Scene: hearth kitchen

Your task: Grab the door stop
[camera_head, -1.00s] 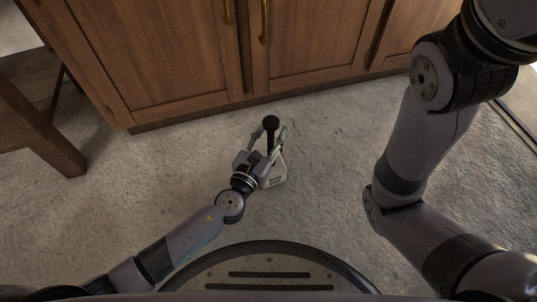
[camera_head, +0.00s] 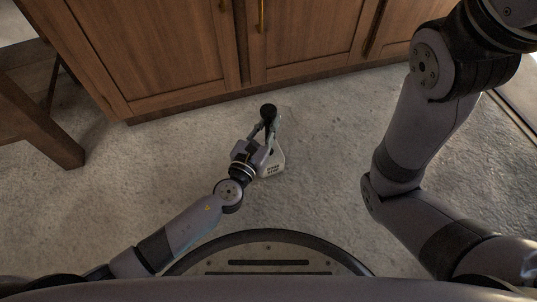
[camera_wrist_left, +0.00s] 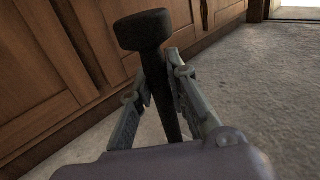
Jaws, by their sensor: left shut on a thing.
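In the left wrist view the dark stem (camera_wrist_left: 162,95) runs between the two fingers, and the knob rises above the fingertips.
Wooden cabinets (camera_head: 190,60) with brass handles stand just behind the door stop. A wooden table or stool leg (camera_head: 45,135) is at the left. The stone-like floor (camera_head: 320,150) is clear between the door stop and my right arm.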

